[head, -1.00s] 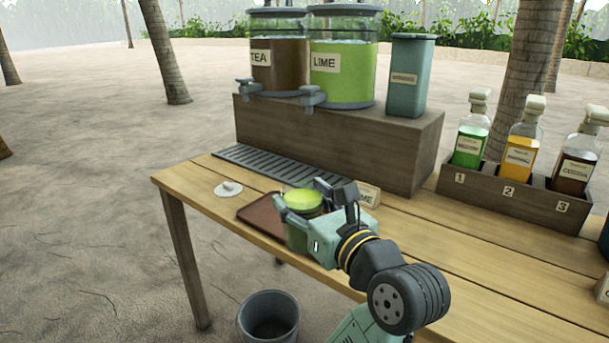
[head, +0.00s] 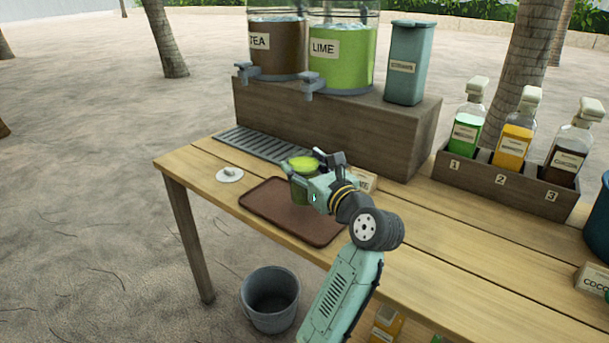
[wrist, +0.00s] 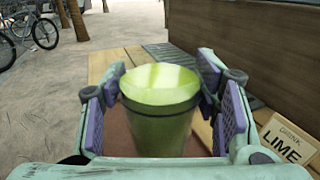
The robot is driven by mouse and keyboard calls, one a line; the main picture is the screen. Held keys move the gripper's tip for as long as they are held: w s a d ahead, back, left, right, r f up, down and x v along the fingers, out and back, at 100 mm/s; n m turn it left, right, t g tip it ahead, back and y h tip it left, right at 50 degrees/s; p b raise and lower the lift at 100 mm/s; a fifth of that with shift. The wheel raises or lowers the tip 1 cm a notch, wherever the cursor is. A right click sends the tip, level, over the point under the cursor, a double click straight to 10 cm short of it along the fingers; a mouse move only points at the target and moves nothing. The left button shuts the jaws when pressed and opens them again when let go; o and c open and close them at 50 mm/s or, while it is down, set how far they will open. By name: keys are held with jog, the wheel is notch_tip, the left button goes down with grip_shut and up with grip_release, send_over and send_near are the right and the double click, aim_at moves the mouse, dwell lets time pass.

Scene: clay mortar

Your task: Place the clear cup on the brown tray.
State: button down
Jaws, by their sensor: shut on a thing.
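The clear cup (head: 302,165), filled with green liquid, is upright between the fingers of my gripper (head: 311,175). In the wrist view the cup (wrist: 160,112) fills the gap between the two purple finger pads, and my gripper (wrist: 162,105) is shut on it. The brown tray (head: 269,201) lies flat on the wooden table, below and around the cup in the head view. A strip of the tray also shows beside the cup in the wrist view. The cup's base is hidden, so I cannot tell whether it touches the tray.
A drip grate (head: 262,144) and a wooden stand (head: 330,130) with tea and lime dispensers are behind. A small white disc (head: 229,175) lies left of the tray. A LIME card (wrist: 286,142) stands right of my gripper. A bottle rack (head: 507,180) is farther right.

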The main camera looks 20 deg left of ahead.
jog(key=shift+f, duration=1.35)
jog(key=shift+f, duration=0.3)
jog(key=c, duration=0.6)
grip_release()
jog(key=shift+r, duration=0.25)
jog(key=b+v, duration=0.1)
jog(key=v, duration=1.1)
jog(key=shift+s, duration=0.1)
